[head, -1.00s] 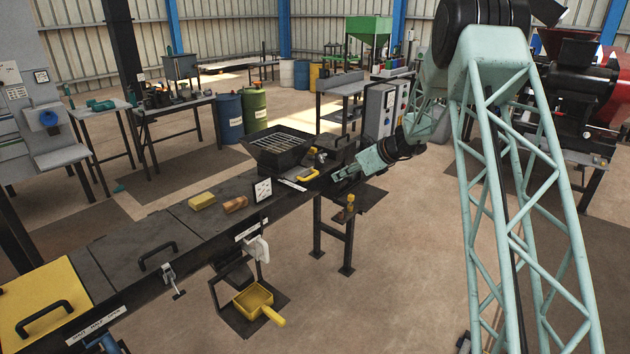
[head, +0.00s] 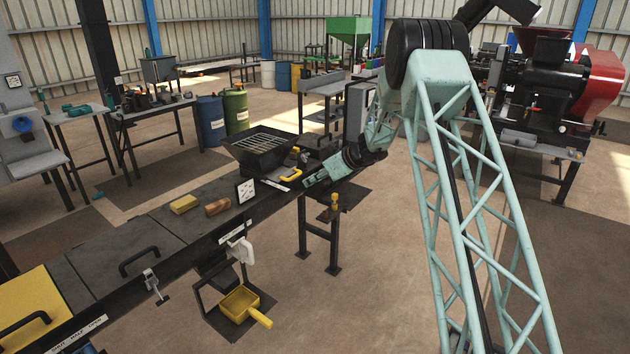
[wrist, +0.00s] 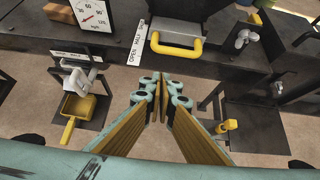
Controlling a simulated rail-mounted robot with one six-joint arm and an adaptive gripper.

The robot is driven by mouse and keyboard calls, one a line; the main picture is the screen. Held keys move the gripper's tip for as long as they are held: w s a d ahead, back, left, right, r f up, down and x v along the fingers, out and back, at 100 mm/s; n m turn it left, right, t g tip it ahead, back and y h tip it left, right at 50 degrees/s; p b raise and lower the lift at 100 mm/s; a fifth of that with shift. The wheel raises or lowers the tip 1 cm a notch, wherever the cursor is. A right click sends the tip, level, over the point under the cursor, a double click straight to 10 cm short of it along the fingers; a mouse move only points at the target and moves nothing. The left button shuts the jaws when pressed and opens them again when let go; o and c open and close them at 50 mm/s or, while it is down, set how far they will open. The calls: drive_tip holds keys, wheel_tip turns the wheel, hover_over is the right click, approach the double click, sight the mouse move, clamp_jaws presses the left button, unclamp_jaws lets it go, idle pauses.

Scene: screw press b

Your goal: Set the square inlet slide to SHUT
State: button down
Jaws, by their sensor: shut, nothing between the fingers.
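The inlet slide is a flat grey metal plate with a yellow bar handle (wrist: 176,48); in the head view the handle (head: 291,177) sits at the bench edge beside the black square hopper (head: 262,150) with its grate. A white label strip (wrist: 137,43) left of the slide reads OPEN and HALF; its far end is too small to read. The handle lies near the OPEN end. My gripper (wrist: 161,80) is shut and empty, its fingertips just short of the handle on the near side, seemingly apart from it. In the head view my gripper (head: 307,184) is right of the handle.
A dial gauge (wrist: 93,14) stands left of the label. A yellow sponge (head: 184,204) and a brown block (head: 217,207) lie on the bench top. Open floor lies in front.

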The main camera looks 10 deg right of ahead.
sight(292, 179)
drive_tip(key=shift+w+a+f, duration=0.2)
drive_tip(key=shift+w+a, duration=0.75)
drive_tip(key=shift+w, duration=0.15)
drive_tip(key=shift+w+a+f, duration=0.15)
drive_tip(key=shift+w+a, duration=0.75)
drive_tip(key=shift+w, duration=0.15)
drive_tip(key=shift+w+a+r+p, duration=0.15)
drive_tip(key=shift+w+a+p, duration=0.2)
drive_tip(key=shift+w+a, duration=0.25)
drive_tip(key=shift+w+a+p, duration=0.45)
drive_tip(key=shift+w+a, duration=0.2)
drive_tip(key=shift+w, duration=0.15)
drive_tip(key=shift+w+a+p, duration=0.4)
drive_tip(key=shift+w+a, duration=0.2)
drive_tip(key=shift+w, duration=0.2)
drive_tip(key=shift+s+f, duration=0.2)
drive_tip(key=shift+f, duration=0.05)
